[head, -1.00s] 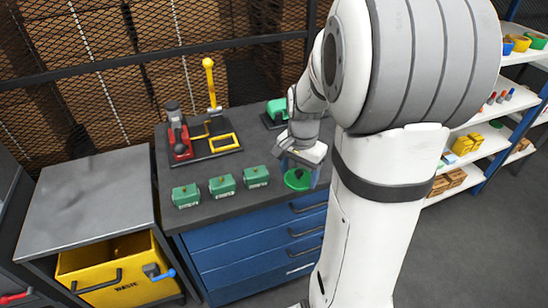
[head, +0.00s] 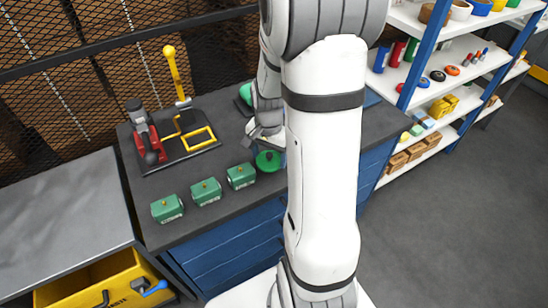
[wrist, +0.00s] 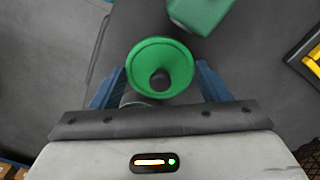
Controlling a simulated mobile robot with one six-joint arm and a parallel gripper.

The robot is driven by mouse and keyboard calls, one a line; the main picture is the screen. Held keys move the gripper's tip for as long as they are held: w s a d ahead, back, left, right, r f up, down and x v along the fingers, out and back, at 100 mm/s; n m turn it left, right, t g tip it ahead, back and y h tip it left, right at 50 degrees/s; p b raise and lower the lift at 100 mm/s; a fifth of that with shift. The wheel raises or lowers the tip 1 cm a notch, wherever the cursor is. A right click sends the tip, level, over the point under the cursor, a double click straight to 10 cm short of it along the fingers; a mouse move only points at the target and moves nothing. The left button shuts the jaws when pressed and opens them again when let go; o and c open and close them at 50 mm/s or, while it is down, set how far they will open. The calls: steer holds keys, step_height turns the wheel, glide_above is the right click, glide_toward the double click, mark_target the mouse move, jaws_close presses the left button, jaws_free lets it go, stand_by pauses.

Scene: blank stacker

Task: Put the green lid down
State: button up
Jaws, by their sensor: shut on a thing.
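The green lid (head: 268,161) is a round disc with a dark knob, at the front right of the bench, just right of the row of green boxes. In the wrist view the lid (wrist: 148,54) sits between the blue fingers of my gripper (wrist: 160,84), its round face toward the camera. My gripper (head: 268,140) is shut on the lid. My arm hides part of the bench to the right. I cannot tell whether the lid touches the bench top.
Several green boxes with small knobs (head: 206,192) stand left of the lid. A red and yellow lever press (head: 150,148) stands behind them on the bench (head: 225,215). Stocked shelves (head: 440,110) stand at right.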

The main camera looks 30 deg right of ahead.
mark_target(269, 158)
steer(key=shift+a+f, duration=0.1)
steer(key=shift+f, duration=1.3)
steer(key=shift+f, duration=0.25)
steer(key=o, duration=0.9)
steer(key=shift+o, duration=0.2)
steer(key=shift+r, duration=0.1)
steer(key=shift+r, duration=0.1)
